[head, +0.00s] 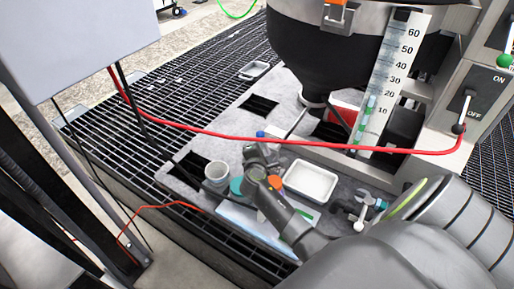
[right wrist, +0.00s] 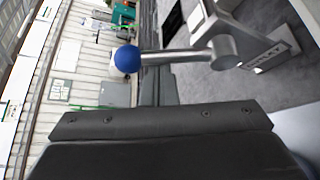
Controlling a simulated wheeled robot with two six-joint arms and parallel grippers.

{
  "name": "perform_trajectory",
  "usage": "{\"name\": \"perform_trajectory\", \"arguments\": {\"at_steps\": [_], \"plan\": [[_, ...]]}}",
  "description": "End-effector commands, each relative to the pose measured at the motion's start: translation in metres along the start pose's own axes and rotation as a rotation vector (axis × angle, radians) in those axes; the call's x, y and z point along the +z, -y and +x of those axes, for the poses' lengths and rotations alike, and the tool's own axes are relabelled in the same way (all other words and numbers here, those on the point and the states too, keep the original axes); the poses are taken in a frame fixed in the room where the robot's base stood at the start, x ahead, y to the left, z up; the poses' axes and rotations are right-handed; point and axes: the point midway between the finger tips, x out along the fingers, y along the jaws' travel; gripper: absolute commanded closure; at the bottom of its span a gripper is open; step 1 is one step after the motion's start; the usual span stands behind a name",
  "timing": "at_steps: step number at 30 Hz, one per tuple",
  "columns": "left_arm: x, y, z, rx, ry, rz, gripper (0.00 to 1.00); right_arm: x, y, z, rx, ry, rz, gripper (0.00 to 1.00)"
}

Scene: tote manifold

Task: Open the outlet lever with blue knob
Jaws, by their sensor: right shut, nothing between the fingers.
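The blue knob (right wrist: 127,59) is a ball on the end of a metal lever rod (right wrist: 175,58) in the right wrist view. The rod runs across to a round grey hub (right wrist: 225,51) beside a small lettered plate (right wrist: 270,54). In the head view the blue knob (head: 260,134) shows small, just beyond my right gripper (head: 258,154). That gripper is shut and empty. Its dark fingers (right wrist: 160,118) fill the lower right wrist view, just below the rod; whether they touch it I cannot tell. My left gripper is not in view.
A black hopper (head: 325,55) with a scale strip (head: 392,75) stands behind. A red hose (head: 300,143) crosses above the platform. An ON/OFF switch (head: 466,105) is at right.

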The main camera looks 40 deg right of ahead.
Motion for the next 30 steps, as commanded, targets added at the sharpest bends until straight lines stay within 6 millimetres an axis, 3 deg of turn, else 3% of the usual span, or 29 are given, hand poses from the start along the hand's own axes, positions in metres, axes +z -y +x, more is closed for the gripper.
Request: {"name": "perform_trajectory", "arguments": {"at_steps": [20, 30], "plan": [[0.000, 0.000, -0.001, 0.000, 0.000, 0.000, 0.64, 0.004, -0.004, -0.002, 0.000, 0.002, -0.001, 1.00], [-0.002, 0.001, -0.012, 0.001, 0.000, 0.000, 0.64, 0.029, -0.063, -0.015, 0.017, 0.004, 0.001, 1.00]]}}
